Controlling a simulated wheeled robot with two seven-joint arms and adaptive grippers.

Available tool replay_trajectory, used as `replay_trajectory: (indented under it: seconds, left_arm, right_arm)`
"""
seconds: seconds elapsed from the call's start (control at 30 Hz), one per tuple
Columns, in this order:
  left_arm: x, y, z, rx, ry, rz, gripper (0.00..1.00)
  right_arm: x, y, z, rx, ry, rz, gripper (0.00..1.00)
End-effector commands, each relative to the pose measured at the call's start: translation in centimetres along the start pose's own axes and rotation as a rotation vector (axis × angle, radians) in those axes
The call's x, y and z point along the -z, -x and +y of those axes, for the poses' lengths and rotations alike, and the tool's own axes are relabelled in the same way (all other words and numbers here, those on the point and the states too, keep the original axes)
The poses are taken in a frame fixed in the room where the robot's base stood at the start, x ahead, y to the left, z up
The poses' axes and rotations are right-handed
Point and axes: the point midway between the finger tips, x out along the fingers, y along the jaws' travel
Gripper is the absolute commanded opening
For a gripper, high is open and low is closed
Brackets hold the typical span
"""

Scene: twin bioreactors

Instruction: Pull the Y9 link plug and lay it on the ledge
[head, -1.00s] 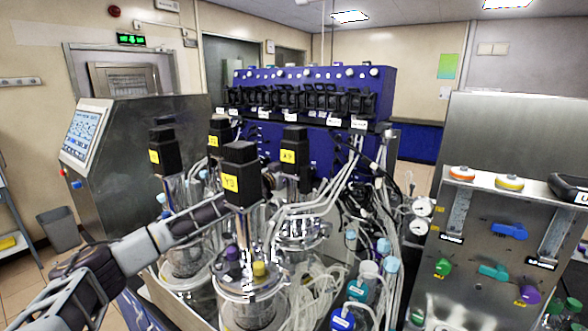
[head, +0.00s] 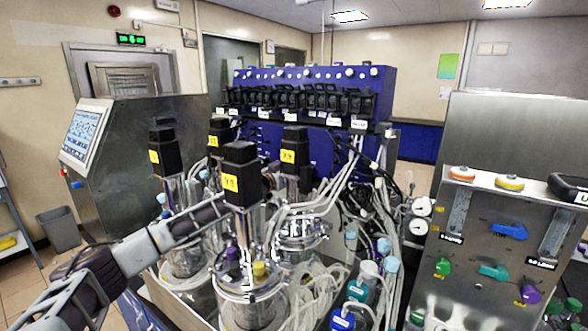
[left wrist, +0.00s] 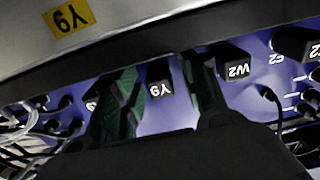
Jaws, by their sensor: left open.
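In the left wrist view, which looks upside down, a black plug labelled Y9 (left wrist: 160,88) sits at the blue panel (left wrist: 262,98). My left gripper (left wrist: 157,75) is open, with one dark finger on each side of the Y9 plug. I cannot tell whether either finger touches it. In the head view my left arm (head: 165,236) reaches in from the left behind the front black motor tagged Y9 (head: 240,172), which hides the gripper and the plug. Which surface is the ledge is unclear. My right gripper is not in view.
A plug labelled W2 (left wrist: 236,68) sits close beside the Y9 plug. A grey surface with a yellow Y9 tag (left wrist: 69,17) crosses the wrist view close by. Motors, glass vessels and tubing crowd my left arm. A steel panel with valves (head: 490,235) stands at the right.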

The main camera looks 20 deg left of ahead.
Motion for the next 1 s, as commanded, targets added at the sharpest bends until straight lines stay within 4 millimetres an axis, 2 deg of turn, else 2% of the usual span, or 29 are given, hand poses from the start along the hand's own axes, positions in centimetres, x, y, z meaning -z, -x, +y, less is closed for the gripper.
replay_trajectory:
  seconds: [0.4,0.73,1.0]
  left_arm:
    - [-0.02,0.01,0.00,0.000,0.000,0.000,0.43]
    - [-0.01,0.01,-0.01,0.000,0.000,0.000,0.00]
    - [0.01,0.05,-0.02,0.000,0.000,0.000,0.00]
  right_arm:
    - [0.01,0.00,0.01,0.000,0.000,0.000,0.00]
    - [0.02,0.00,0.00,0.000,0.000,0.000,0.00]
    - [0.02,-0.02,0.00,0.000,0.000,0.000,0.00]
